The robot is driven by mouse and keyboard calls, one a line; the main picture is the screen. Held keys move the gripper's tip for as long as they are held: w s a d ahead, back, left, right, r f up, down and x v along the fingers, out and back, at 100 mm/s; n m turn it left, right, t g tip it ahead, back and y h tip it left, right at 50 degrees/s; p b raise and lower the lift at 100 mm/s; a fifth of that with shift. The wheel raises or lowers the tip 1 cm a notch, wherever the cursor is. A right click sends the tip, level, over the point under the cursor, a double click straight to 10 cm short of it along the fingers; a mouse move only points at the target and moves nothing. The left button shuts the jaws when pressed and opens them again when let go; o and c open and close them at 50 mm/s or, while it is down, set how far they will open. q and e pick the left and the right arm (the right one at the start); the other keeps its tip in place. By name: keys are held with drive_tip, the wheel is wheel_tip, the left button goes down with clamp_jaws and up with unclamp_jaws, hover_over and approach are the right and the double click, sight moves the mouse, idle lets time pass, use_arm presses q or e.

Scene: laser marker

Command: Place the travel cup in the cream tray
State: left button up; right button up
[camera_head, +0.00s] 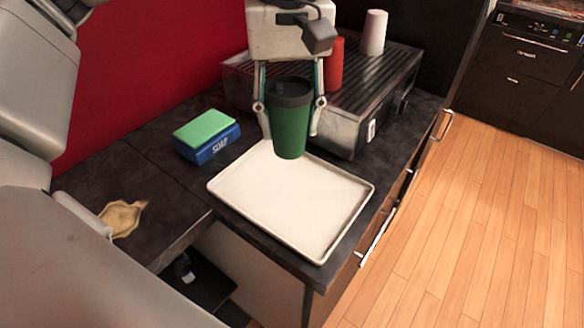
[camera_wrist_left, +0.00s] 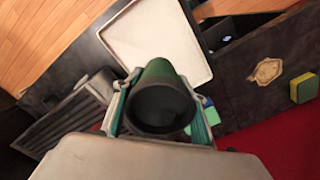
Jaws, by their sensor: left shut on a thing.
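The travel cup (camera_head: 289,122) is green with a dark lid and is upright. My left gripper (camera_head: 290,106) is shut on it, with one finger on each side. In the head view the cup appears over the back part of the cream tray (camera_head: 290,205), which is empty and lies flat on the dark counter. In the left wrist view the cup (camera_wrist_left: 162,97) is between the fingers of my left gripper (camera_wrist_left: 163,105), and the cream tray (camera_wrist_left: 155,40) shows beyond it. The cup seems held above the tray. My right gripper is not in view.
A ribbed metal appliance (camera_head: 340,85) stands behind the tray, with a red cup (camera_head: 334,65) and a white cup (camera_head: 373,33) on it. A blue soap box (camera_head: 208,143) with a green sponge (camera_head: 203,128) is left of the tray. A tan stain-like patch (camera_head: 122,217) lies at the left.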

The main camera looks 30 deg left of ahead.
sight(289, 149)
use_arm(q)
wheel_tip(289, 149, down, 5)
drive_tip(key=shift+f+b, duration=0.2)
drive_tip(key=shift+b, duration=0.15)
drive_tip(key=shift+f, duration=0.45)
drive_tip(key=shift+f+b, duration=0.35)
drive_tip(key=shift+f, duration=1.7)
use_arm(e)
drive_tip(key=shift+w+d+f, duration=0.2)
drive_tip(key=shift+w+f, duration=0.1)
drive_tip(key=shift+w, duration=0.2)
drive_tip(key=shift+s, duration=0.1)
use_arm(q)
drive_tip(key=shift+f, duration=0.2)
drive_tip(key=o, duration=0.8)
drive_tip(key=shift+c, duration=0.2)
drive_tip(key=shift+r, duration=0.1)
